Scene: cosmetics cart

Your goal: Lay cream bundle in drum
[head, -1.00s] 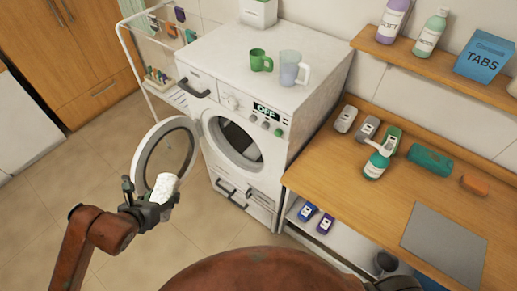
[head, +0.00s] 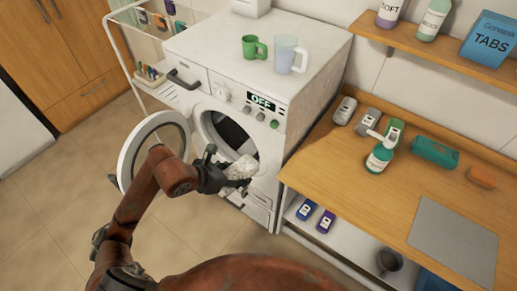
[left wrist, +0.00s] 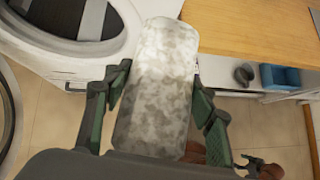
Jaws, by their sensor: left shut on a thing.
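The cream bundle (head: 240,168) is a pale, mottled roll. My left gripper (head: 232,178) is shut on it and holds it in front of the washer's lower door opening. In the left wrist view the bundle (left wrist: 156,85) lies between the dark green fingers. The drum (head: 226,132) is open, with dark cloth showing inside; the bundle and gripper hide its lower part. The drum opening also shows at the upper left of the left wrist view (left wrist: 85,18). My right gripper (left wrist: 258,166) shows small at the lower right of that view; its jaw state is unclear.
The round washer door (head: 135,145) stands open to the left, close to my left arm. A green mug (head: 254,48) and a clear jug (head: 289,55) stand on the washer. The wooden counter (head: 340,165) on the right holds bottles and boxes. Tiled floor is clear below.

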